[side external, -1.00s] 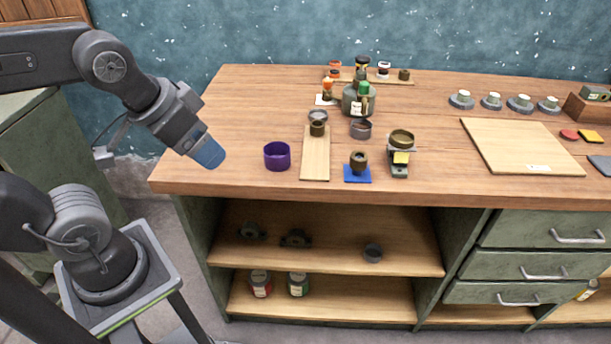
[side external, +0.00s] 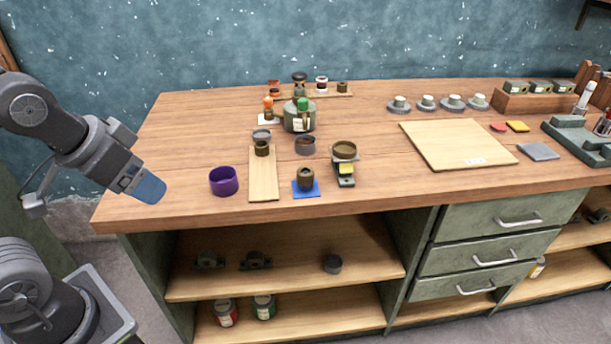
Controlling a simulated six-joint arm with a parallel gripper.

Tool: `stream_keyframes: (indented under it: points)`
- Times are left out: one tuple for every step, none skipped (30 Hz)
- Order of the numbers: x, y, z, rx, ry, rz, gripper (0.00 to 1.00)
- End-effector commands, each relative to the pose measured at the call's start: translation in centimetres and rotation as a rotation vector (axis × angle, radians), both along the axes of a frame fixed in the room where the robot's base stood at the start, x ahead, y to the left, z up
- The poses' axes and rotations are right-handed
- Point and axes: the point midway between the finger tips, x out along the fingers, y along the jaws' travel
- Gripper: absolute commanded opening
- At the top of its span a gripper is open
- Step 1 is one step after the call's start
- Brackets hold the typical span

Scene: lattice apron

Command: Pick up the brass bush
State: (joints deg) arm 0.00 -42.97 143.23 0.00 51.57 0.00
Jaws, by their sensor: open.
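A dark brassy bush (side external: 305,177) stands on a small blue square (side external: 305,190) near the table's front edge. A similar bush (side external: 262,148) stands on a narrow wooden board (side external: 263,182), and a third small one (side external: 342,87) sits on the back strip. I cannot tell which is the brass bush of the task. My gripper (side external: 148,188) has a blue end and hangs at the table's left front corner, apart from all of them and left of the purple ring. It is open and holds nothing that I can see; its fingers are hard to make out.
A purple ring (side external: 223,181) stands between my gripper and the board. A small scale with a brassy dish (side external: 344,150) is right of the blue square. A green-grey canister (side external: 299,117) stands behind. A large pale board (side external: 457,145) lies at right. The table's left end is clear.

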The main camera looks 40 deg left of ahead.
Motion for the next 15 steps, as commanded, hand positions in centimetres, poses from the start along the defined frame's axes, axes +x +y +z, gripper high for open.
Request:
stream_keyframes:
  points:
    - [0.0, 0.0, 0.0, 0.0, 0.0, 0.0, 0.73]
    - [0.0, 0.0, 0.0, 0.0, 0.0, 0.0, 0.73]
    - [0.0, 0.0, 0.0, 0.0, 0.0, 0.0, 0.73]
    - [0.0, 0.0, 0.0, 0.0, 0.0, 0.0, 0.74]
    - [0.0, 0.0, 0.0, 0.0, 0.0, 0.0, 0.74]
    - [0.0, 0.0, 0.0, 0.0, 0.0, 0.0, 0.74]
    - [0.0, 0.0, 0.0, 0.0, 0.0, 0.0, 0.74]
    - [0.0, 0.0, 0.0, 0.0, 0.0, 0.0, 0.74]
    - [0.0, 0.0, 0.0, 0.0, 0.0, 0.0, 0.74]
    - [0.0, 0.0, 0.0, 0.0, 0.001, 0.001, 0.74]
    - [0.1, 0.0, 0.1, -0.002, 0.002, 0.004, 0.74]
    - [0.4, 0.0, 0.3, -0.005, 0.005, 0.012, 0.74]
    - [0.7, -0.1, 0.5, -0.009, 0.011, 0.021, 0.74]
    - [1.1, -0.1, 0.8, -0.014, 0.018, 0.035, 0.74]
    - [1.8, -0.1, 1.3, -0.024, 0.03, 0.059, 0.74]
